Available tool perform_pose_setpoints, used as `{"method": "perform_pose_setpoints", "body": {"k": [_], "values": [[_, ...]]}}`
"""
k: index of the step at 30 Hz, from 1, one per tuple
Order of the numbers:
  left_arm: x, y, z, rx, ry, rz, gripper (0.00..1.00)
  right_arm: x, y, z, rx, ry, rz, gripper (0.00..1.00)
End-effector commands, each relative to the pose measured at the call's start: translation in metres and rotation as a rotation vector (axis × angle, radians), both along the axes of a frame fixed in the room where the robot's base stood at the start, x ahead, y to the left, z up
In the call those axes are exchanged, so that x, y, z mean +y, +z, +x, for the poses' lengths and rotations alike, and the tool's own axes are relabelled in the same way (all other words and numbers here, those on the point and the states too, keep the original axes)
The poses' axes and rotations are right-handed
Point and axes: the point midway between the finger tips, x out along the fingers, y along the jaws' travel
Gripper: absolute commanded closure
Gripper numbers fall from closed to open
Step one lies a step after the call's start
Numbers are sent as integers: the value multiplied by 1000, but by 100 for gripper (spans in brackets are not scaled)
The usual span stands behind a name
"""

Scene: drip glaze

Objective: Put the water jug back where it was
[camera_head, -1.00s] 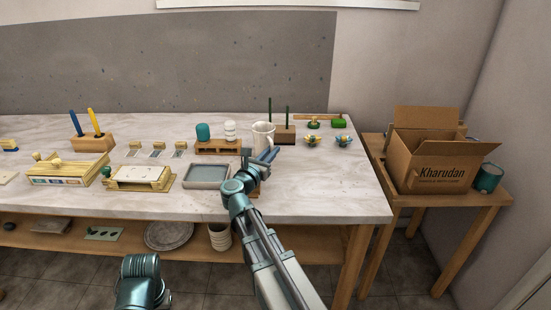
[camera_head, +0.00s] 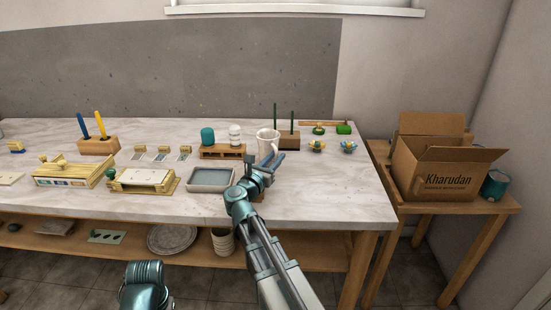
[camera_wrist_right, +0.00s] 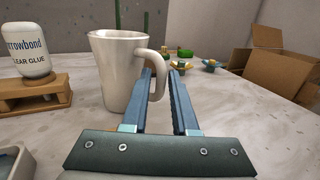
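The white water jug (camera_head: 266,141) stands upright on the marble-topped table, in front of the brown block with green rods. In the right wrist view the jug (camera_wrist_right: 116,77) is left of centre, its handle turned towards my gripper. My right gripper (camera_head: 275,161) is right at the handle side of the jug. In the wrist view its two fingers (camera_wrist_right: 161,73) are apart, with the handle between or just ahead of them; I see no clear grip on it. My left gripper is out of view; only part of my left arm shows at the bottom.
A small wooden pallet (camera_head: 222,153) with a teal and a white bottle is left of the jug. A grey tray (camera_head: 212,179) lies in front. Small colourful items (camera_head: 317,146) are to the right. The table's right front is clear. A cardboard box (camera_head: 445,175) stands on a side table.

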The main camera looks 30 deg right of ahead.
Motion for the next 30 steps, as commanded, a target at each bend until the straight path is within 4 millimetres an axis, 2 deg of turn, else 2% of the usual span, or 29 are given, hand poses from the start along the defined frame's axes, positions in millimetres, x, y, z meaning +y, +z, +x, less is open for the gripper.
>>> {"method": "perform_pose_setpoints", "body": {"k": [1,2,3,10,14,17,19,30], "values": [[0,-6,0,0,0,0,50,2,-11,-8,0,-2,28,62],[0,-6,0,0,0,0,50,2,-12,-8,0,-2,28,57],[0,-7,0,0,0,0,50,2,-12,-8,0,-2,28,56],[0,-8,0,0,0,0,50,2,-13,-11,2,-3,26,56],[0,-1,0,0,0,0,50,2,-6,-12,3,-3,26,56],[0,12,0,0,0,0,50,3,6,-12,3,-3,26,56],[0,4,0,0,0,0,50,18,-2,-24,3,0,26,56],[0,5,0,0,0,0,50,80,0,-59,1,3,25,56]]}}
